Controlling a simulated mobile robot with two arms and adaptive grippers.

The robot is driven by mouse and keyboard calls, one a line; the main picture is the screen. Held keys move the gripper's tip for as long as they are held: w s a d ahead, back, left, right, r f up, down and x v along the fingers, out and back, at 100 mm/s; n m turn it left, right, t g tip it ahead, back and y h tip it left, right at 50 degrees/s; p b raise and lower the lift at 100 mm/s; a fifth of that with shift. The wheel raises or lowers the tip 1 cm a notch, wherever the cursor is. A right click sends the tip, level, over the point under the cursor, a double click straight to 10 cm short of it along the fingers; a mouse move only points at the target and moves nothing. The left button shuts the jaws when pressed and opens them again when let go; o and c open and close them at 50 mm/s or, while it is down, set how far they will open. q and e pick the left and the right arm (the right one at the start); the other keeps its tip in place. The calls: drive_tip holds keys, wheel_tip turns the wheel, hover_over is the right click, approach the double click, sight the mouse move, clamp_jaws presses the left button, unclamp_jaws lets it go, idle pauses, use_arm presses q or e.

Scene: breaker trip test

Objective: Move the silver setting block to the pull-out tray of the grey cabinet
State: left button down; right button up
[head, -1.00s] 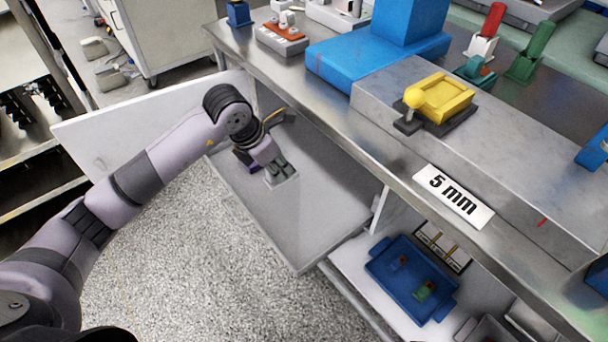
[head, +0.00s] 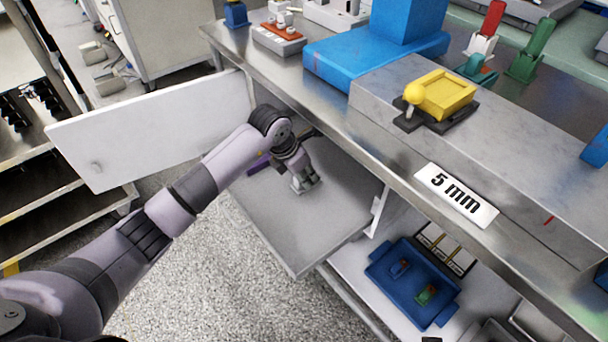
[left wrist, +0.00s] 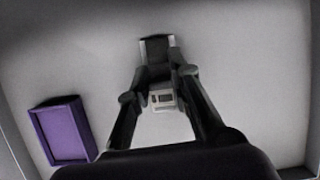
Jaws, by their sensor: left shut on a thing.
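The silver setting block (head: 297,186) is at the tips of my left gripper (head: 305,183), which is shut on it, over the pull-out tray (head: 285,235) of the grey cabinet. The fingers partly hide the block. I cannot tell whether it touches the tray surface. In the left wrist view the two fingers (left wrist: 162,75) close in from both sides, and a pale piece with a dark slot (left wrist: 162,101) shows between them. My right gripper is not in view.
A purple open box (left wrist: 62,132) lies on the tray, left of the fingers; the tray's front part is bare. An open white door (head: 150,130) stands left of it. The workbench edge (head: 345,145) overhangs the back. A blue bin (head: 412,285) sits on the lower shelf.

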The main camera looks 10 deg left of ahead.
use_arm(q)
drive_tip(key=shift+a, duration=0.1)
drive_tip(key=c, duration=1.3)
unclamp_jaws()
drive_tip(key=shift+r, duration=0.1)
